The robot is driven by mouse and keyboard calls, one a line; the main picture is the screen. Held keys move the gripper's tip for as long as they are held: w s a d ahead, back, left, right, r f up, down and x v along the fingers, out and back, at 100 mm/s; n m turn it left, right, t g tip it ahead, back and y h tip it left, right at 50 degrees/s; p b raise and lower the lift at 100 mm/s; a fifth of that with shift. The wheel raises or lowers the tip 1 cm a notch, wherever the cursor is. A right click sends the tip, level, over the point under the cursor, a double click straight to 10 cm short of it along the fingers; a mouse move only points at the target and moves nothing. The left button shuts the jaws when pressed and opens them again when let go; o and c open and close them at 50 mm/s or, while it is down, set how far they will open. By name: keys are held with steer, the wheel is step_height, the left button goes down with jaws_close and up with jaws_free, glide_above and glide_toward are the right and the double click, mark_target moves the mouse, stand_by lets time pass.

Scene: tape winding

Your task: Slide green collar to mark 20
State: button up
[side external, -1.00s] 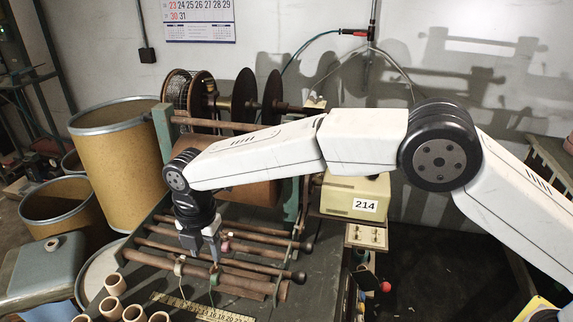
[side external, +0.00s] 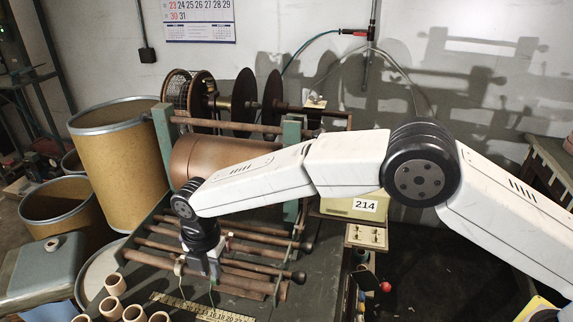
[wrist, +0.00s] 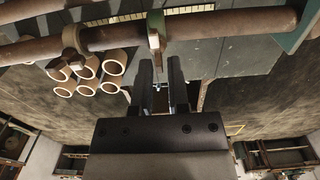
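The green collar (wrist: 156,32) sits around a brown rod (wrist: 215,24) in the wrist view. My gripper (wrist: 161,62) is open. Its two fingers are apart and point toward the collar, which lies just beyond their tips and slightly left of the middle of the gap. I cannot tell whether either finger touches it. In the side view my gripper (side external: 207,264) is low over the rods and hides the green collar. A tan collar (wrist: 72,38) is on the same rod to the left. The yellow scale (side external: 200,309) lies in front of the rods; its mark 20 is hard to read.
Several parallel rods (side external: 160,243) lie close around my gripper. Several open clay-coloured tubes (side external: 112,307) stand by the scale's left end. A large brown roller (side external: 215,160) and a box labelled 214 (side external: 345,205) stand behind. Tall drums (side external: 120,150) are at left.

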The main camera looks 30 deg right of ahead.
jaws_close()
steer(key=shift+s+d, duration=1.2)
steer(key=shift+s, duration=0.05)
steer(key=shift+d, duration=0.1)
steer(key=o, duration=0.5)
jaws_free()
steer(key=shift+s, duration=0.1)
